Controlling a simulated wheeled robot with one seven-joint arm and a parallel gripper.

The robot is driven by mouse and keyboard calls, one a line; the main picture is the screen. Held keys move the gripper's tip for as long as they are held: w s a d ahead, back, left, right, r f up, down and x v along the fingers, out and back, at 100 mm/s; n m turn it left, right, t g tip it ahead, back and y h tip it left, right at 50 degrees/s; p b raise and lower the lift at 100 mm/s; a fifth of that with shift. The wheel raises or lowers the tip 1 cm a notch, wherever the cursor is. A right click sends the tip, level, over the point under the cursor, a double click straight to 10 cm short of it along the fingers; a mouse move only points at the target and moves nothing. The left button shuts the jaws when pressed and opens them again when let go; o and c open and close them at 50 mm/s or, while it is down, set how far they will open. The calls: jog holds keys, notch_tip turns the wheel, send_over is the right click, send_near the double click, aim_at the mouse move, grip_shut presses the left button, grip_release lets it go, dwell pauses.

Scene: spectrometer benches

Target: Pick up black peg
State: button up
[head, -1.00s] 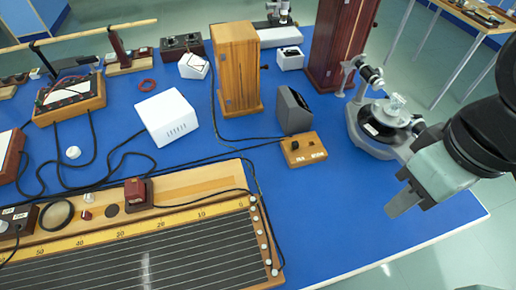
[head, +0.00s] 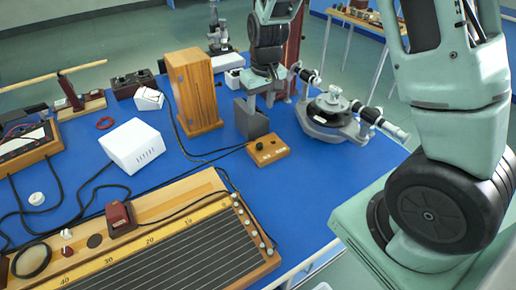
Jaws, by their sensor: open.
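I cannot make out a loose black peg for certain in the head view. A small black knob (head: 259,146) stands up from the top of a small wooden box (head: 268,152) in the middle of the blue table. My gripper (head: 261,97) points down above the table, beyond the wooden box and close by a dark grey slanted box (head: 250,121). It is open, and I see nothing held in it. Its fingertips are small and partly hidden by the grey box, so I cannot tell whether they touch anything.
A tall wooden box (head: 194,92) stands left of my gripper, and a grey spectrometer (head: 333,112) stands right. A white box (head: 132,146) and a long wooden wire board (head: 205,250) lie left and in front. Black cables cross the blue table (head: 320,185), whose front right is clear.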

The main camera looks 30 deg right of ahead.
jog(key=p, duration=0.2)
send_over(260, 144)
jog(key=f, duration=1.1)
jog(key=shift+s+a+f, duration=0.2)
jog(key=shift+a+f, duration=0.1)
jog(key=shift+a, duration=0.05)
jog(key=shift+w+d+f+p, duration=0.15)
jog(key=shift+f+p, duration=0.45)
jog(key=shift+f, duration=0.7)
jog(key=shift+d+f+p, duration=0.15)
jog(key=shift+f+p, duration=0.4)
jog(key=shift+f, duration=0.75)
grip_shut()
